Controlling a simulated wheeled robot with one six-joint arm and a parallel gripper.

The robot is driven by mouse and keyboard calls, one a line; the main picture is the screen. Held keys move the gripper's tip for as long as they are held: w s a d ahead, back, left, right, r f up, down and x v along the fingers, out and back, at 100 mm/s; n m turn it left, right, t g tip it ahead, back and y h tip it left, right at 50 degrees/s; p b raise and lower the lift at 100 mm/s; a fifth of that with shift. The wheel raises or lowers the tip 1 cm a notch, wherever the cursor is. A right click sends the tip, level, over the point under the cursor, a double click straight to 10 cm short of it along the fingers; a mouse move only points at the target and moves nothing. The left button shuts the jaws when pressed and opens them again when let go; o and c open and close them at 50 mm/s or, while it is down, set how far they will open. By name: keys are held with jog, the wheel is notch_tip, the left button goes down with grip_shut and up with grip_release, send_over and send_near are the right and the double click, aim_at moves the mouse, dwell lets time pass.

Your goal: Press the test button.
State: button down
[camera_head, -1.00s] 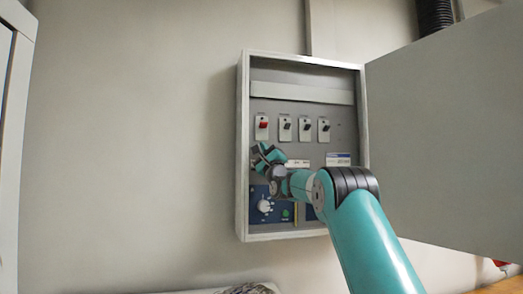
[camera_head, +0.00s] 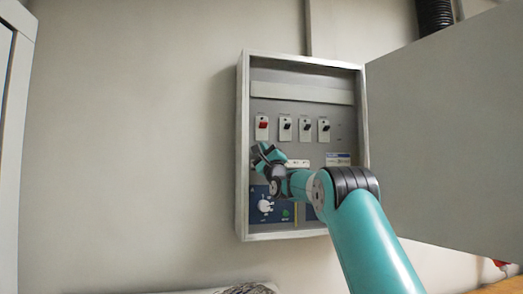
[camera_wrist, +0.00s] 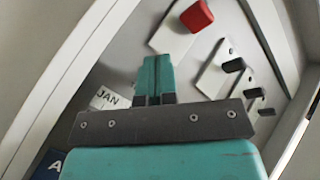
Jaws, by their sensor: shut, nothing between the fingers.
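An open grey wall cabinet (camera_head: 242,150) holds a row of switches and a lower blue panel. A small green round spot (camera_head: 286,214) shows on the blue panel beside a white rotary knob (camera_head: 265,206). I cannot tell which part is the test button; no such label is readable. My gripper (camera_head: 263,153) is in front of the cabinet's left part, above the blue panel and below the red switch (camera_head: 263,124). In the wrist view its teal fingers (camera_wrist: 155,72) are shut together and empty, below the red switch (camera_wrist: 196,16). My arm hides part of the lower cabinet.
Several black-lever switches (camera_head: 305,126) stand right of the red one. A "JAN" label (camera_wrist: 107,98) lies left of the fingers in the wrist view. The cabinet door (camera_head: 445,140) stands open on the right. The wall on the left is bare.

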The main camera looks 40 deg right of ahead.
jog(key=shift+w+d+p, duration=0.15)
jog(key=shift+w+p, duration=0.2)
jog(key=shift+p, duration=0.1)
jog(key=shift+w+d+p, duration=0.15)
jog(key=shift+w+p, duration=0.15)
jog(key=shift+p, duration=0.1)
dwell(0.7)
dwell(0.4)
jog(key=shift+s+f+b, duration=0.1)
jog(key=shift+s+b, duration=0.25)
jog(key=shift+b, duration=0.25)
jog(key=shift+s+a+b, duration=0.3)
jog(key=shift+s+b, duration=0.05)
